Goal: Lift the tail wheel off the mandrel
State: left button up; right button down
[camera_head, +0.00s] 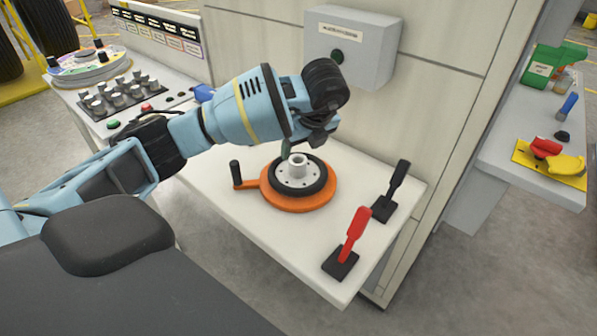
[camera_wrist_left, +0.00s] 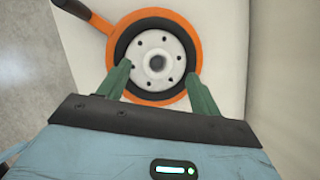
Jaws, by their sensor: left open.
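The tail wheel, with a black tyre and pale grey hub (camera_head: 293,183), lies flat on an orange round base with a side crank handle (camera_head: 300,204). A short hollow cylinder rises at the hub's middle. I cannot tell a separate mandrel apart from it. My left gripper (camera_head: 287,150) is open just above the wheel's far side, and the arm hides part of it. In the left wrist view the gripper's green fingers (camera_wrist_left: 157,70) stand apart over the lower left and right of the wheel (camera_wrist_left: 157,36), with nothing between them held. My right gripper is not in view.
The white bench (camera_head: 262,232) carries a red lever (camera_head: 354,236) and a black lever (camera_head: 394,187) to the right of the wheel. A wall with a grey box (camera_head: 350,48) stands behind. A control panel (camera_head: 130,95) is at left; a side shelf (camera_head: 520,140) is at right.

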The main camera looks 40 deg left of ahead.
aim_at(298, 161)
pick_arm(q)
jog(key=shift+x, duration=1.1)
jog(key=x, duration=0.4)
jog(key=shift+s+d+f, duration=0.25)
jog(key=shift+s, duration=0.05)
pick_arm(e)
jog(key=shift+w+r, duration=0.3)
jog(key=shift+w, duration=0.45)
pick_arm(q)
jog(key=shift+r, duration=0.1)
jog(key=c, duration=1.4)
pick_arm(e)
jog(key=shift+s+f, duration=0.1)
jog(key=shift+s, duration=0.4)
